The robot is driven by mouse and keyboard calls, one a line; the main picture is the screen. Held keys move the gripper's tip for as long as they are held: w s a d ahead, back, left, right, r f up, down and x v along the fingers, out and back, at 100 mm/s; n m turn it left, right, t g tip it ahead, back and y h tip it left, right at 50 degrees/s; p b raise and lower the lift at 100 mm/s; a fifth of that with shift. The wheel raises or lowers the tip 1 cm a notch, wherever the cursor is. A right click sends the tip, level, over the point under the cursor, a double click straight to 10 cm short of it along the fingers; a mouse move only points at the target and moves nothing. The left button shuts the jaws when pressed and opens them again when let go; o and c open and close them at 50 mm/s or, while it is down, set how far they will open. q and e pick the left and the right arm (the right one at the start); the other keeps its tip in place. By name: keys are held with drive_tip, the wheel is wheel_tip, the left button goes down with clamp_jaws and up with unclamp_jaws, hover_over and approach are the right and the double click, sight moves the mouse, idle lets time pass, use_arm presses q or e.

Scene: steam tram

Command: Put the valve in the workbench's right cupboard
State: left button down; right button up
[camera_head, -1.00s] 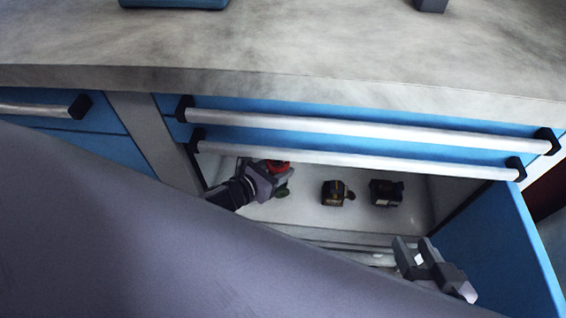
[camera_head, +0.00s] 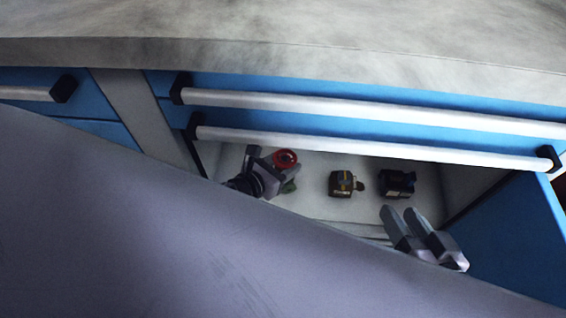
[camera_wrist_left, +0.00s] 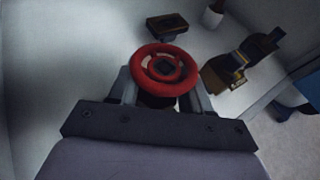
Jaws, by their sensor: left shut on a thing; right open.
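The valve has a red handwheel (camera_head: 285,158) and a green part below it. It is inside the open cupboard, at the left, over the white cupboard floor (camera_head: 320,206). My left gripper (camera_head: 277,172) is shut on the valve. In the left wrist view the red wheel (camera_wrist_left: 165,70) sits between the fingers; the valve's lower part is mostly hidden. I cannot tell whether it touches the floor. My right gripper (camera_head: 412,226) is open and empty at the front of the cupboard opening, near the open blue door (camera_head: 515,235).
A brown-black boxy item (camera_head: 342,183) and a black item (camera_head: 398,184) stand on the cupboard floor right of the valve. Drawers with long silver handles (camera_head: 370,147) hang above the opening. My own grey body covers the lower left.

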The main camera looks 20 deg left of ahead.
use_arm(q)
drive_tip(key=shift+w, duration=0.1)
drive_tip(key=shift+c, duration=2.4)
unclamp_jaws()
drive_tip(key=shift+f, duration=0.15)
drive_tip(key=shift+s+a+r, duration=0.1)
drive_tip(key=shift+s+r, duration=0.15)
drive_tip(key=shift+s, duration=0.05)
drive_tip(key=p+v, duration=0.3)
drive_tip(key=v, duration=0.8)
drive_tip(key=shift+s+p, duration=0.25)
drive_tip(key=shift+p, duration=0.05)
use_arm(e)
drive_tip(key=d+h, duration=0.1)
drive_tip(key=s+d+h, duration=0.1)
drive_tip(key=d, duration=0.1)
drive_tip(key=shift+r+n, duration=0.2)
drive_tip(key=shift+n, duration=0.2)
use_arm(q)
drive_tip(key=shift+a, duration=0.1)
